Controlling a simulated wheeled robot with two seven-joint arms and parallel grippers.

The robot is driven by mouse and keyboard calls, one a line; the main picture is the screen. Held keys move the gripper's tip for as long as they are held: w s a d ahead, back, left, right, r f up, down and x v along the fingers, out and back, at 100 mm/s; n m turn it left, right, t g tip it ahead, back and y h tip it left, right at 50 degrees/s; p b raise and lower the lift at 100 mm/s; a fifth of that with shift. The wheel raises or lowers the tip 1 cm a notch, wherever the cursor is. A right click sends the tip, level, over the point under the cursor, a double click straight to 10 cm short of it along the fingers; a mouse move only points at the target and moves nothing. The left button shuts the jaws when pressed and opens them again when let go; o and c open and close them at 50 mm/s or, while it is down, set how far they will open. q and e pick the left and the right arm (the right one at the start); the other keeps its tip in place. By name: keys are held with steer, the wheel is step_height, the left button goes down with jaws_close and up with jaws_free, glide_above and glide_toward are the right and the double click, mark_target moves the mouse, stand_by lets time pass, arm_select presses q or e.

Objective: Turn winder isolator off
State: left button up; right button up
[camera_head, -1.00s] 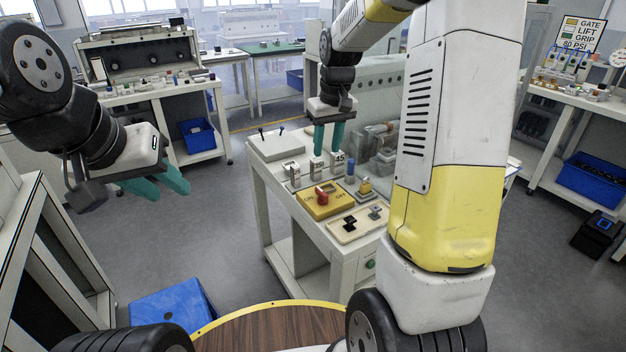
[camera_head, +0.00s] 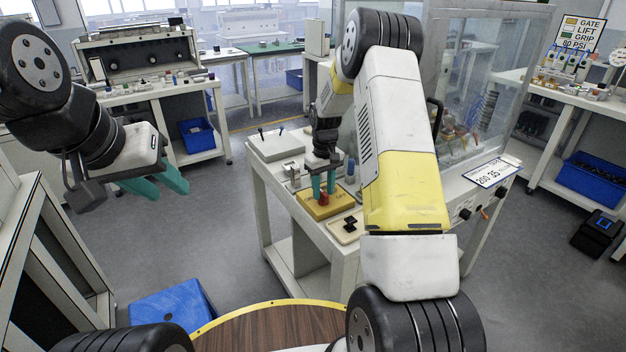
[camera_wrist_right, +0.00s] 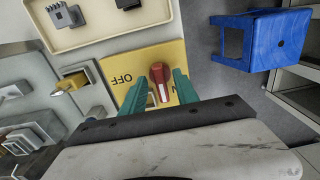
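The winder isolator is a yellow box (camera_head: 312,208) on the bench, with a red rotary knob (camera_head: 323,198) on top. In the right wrist view the yellow face (camera_wrist_right: 120,75) reads OFF at the left, and lettering at the right is partly covered. The red knob (camera_wrist_right: 161,86) shows a white mark. My right gripper (camera_head: 323,190) points down over the box, its teal fingers on either side of the knob. In the right wrist view the right gripper (camera_wrist_right: 160,90) is open, with small gaps beside the knob. My left gripper (camera_head: 158,184) is open and empty, far left of the bench.
A cream tray with black connectors (camera_head: 349,223) sits right in front of the isolator. A grey box with toggles (camera_head: 274,146) and padlock-like pieces stand behind. A clear-walled enclosure (camera_head: 480,80) rises at the right.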

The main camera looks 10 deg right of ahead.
steer(key=shift+f, duration=0.3)
jaws_close()
